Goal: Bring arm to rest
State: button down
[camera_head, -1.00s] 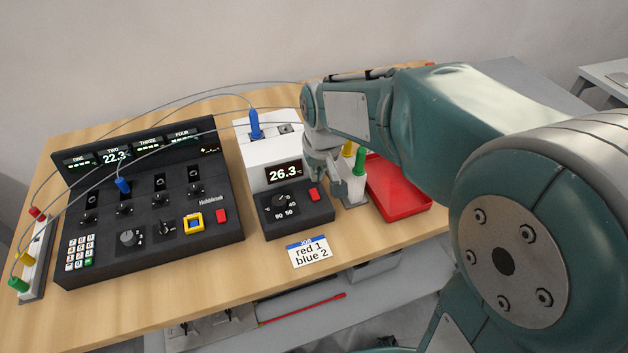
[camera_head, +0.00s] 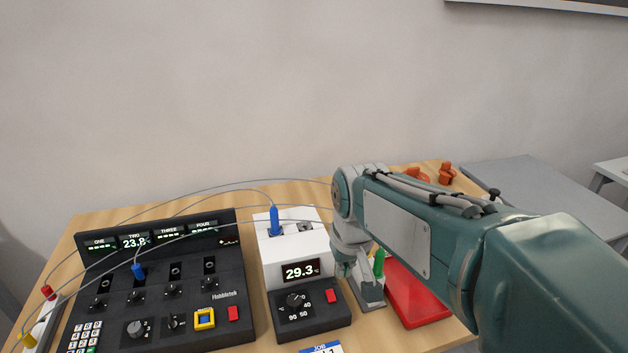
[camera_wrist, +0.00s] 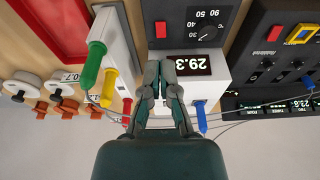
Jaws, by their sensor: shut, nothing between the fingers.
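My gripper (camera_wrist: 162,85) is shut and empty. In the wrist view its fingertips sit in front of the white heater block, beside the display that reads 29.3. In the head view my gripper (camera_head: 345,268) hangs folded down from the wrist, just right of the white block (camera_head: 315,245), and partly hides the plug holder behind it. My arm reaches in from the right over the red tray.
A black console (camera_head: 200,300) with a blue plug (camera_head: 138,271) stands left. Another blue plug (camera_head: 275,220) stands in the white block, with cables looping behind. A red tray (camera_head: 425,308), a green plug (camera_head: 379,262) and orange items (camera_head: 447,172) are right.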

jog(key=s+d+m+t, duration=0.1)
jog(key=s+d, duration=0.2)
jog(key=s, duration=0.4)
jog(key=s+d+r+m+t, duration=0.1)
jog(key=s+d+t, duration=0.1)
jog(key=s, duration=0.5)
jog(key=shift+s+d, duration=0.15)
jog(key=shift+d, duration=0.35)
